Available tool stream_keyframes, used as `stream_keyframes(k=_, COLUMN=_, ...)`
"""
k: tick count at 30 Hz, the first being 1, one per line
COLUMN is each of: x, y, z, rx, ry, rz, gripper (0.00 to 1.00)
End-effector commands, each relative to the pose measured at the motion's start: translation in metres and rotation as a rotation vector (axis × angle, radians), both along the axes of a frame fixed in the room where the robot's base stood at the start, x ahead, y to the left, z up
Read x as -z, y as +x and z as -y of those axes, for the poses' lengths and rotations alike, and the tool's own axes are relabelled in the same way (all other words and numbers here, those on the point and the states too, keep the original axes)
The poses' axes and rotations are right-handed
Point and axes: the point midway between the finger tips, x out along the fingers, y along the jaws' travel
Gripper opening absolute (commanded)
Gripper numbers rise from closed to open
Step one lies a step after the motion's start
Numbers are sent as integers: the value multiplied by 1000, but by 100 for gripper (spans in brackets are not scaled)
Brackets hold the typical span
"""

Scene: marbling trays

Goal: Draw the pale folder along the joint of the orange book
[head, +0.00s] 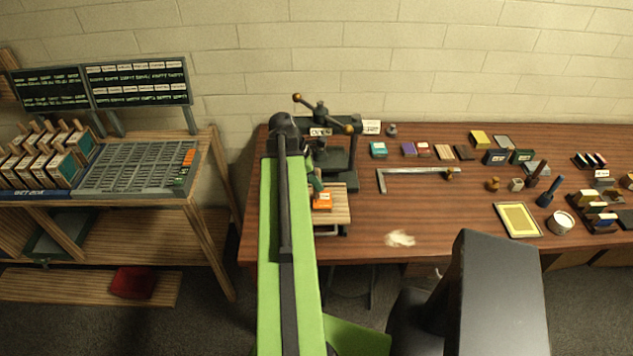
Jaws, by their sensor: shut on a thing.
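The orange book (322,201) is small and lies on a pale wooden board (341,208) at the foot of the dark press. My green arm reaches up from the bottom of the head view and bends down at its dark far joint. My gripper (316,187) is small and partly hidden by the arm. It is at the upper left edge of the orange book, shut on a thin thing taken to be the pale folder. The folder itself is too small and covered to make out. I cannot tell whether it touches the book's joint.
The dark press (340,160) with brass-knobbed handle stands behind the book. A metal square (415,171), small coloured books, a yellow tray (518,219) and a white pot (560,223) lie to the right on the table (290,250). A type rack (135,165) stands left.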

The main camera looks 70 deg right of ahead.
Motion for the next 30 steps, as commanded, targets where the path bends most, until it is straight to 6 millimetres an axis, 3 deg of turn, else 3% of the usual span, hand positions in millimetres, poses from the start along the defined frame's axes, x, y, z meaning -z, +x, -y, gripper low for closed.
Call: stream_keyframes(k=30, x=-1, y=-4, z=-11, rx=0, ry=0, rz=0, gripper=0)
